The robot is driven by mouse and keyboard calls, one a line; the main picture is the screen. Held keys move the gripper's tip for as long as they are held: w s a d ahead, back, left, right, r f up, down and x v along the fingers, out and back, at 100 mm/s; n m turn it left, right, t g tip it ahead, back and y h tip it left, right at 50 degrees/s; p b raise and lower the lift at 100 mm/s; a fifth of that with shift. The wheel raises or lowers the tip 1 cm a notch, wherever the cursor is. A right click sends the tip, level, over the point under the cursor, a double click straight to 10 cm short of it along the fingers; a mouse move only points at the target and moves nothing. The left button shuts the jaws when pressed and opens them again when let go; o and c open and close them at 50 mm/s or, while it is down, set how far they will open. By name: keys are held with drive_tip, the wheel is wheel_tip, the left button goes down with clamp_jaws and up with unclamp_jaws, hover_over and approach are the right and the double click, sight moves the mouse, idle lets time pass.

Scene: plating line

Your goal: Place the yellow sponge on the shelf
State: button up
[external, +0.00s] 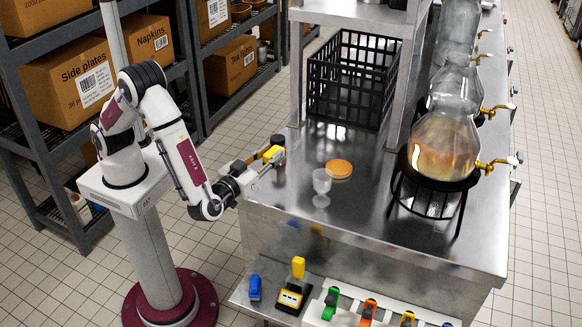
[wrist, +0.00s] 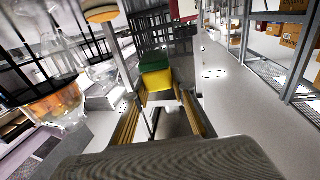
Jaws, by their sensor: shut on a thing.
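The yellow sponge (external: 273,152) is held in my gripper (external: 267,158) near the left edge of the steel counter. In the wrist view the sponge (wrist: 156,79) shows a yellow part and a green part at the ends of the two fingers (wrist: 158,95). My gripper is shut on it. A raised steel shelf (external: 355,12) stands over the far part of the counter, above and to the right of my gripper. Only its near part is in view.
The steel counter (external: 290,200) holds a clear cup (external: 322,180), an orange-topped round item (external: 339,168), a black crate (external: 350,80) and a glass dispenser (external: 440,145) on a black stand. Dark racks with boxes (external: 85,75) stand at left. The counter's front middle is clear.

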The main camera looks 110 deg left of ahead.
drive_tip(key=shift+w+d+r+m+t, duration=0.1)
drive_tip(key=shift+w+r+m+t, duration=0.2)
drive_tip(key=shift+w+t, duration=0.3)
drive_tip(key=w+d+r+m+t+h, duration=0.2)
drive_tip(key=w+d+m+t+h, duration=0.45)
drive_tip(key=w+t, duration=0.25)
drive_tip(key=shift+s+d+f+m+t+h, duration=0.25)
drive_tip(key=shift+d+f+m+t+h, duration=0.45)
drive_tip(key=shift+m+h, duration=0.95)
drive_tip(key=shift+s+d+f+m+t+h, duration=0.35)
drive_tip(key=shift+d+m+t+h, duration=0.7)
drive_tip(key=shift+h, duration=1)
drive_tip(key=shift+s+d+f+m+t+h, duration=0.2)
drive_tip(key=shift+d+f+m+t+h, duration=0.35)
drive_tip(key=shift+m+h, duration=1.2)
drive_tip(key=shift+d, duration=0.25)
